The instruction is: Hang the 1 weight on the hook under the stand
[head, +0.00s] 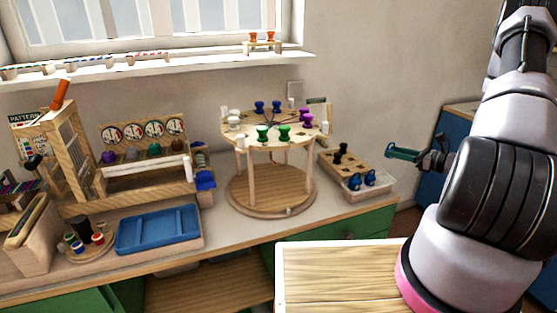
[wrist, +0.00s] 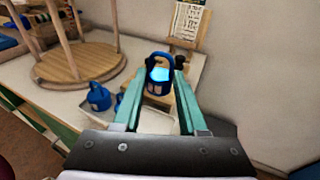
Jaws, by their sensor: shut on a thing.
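My gripper (head: 391,151) is at the right in the head view, with its green fingers pointing left, right of the stand and above the counter. In the wrist view, my gripper (wrist: 165,68) is shut on a blue weight (wrist: 158,84) with a looped handle and a pale cyan top. No number is readable on it, and I cannot make it out in the head view. The stand (head: 252,144) is a round wooden top on legs over a round base, holding coloured pegs. Its legs and base (wrist: 78,66) also show in the wrist view. I cannot make out the hook underneath.
A clear tray (head: 366,194) with blue weights and a wooden block (head: 333,167) with black pegs stand right of the stand. A blue tray (head: 158,231), bead racks and a wooden tower (head: 66,150) fill the left. A pale wooden tabletop (head: 335,280) lies in front.

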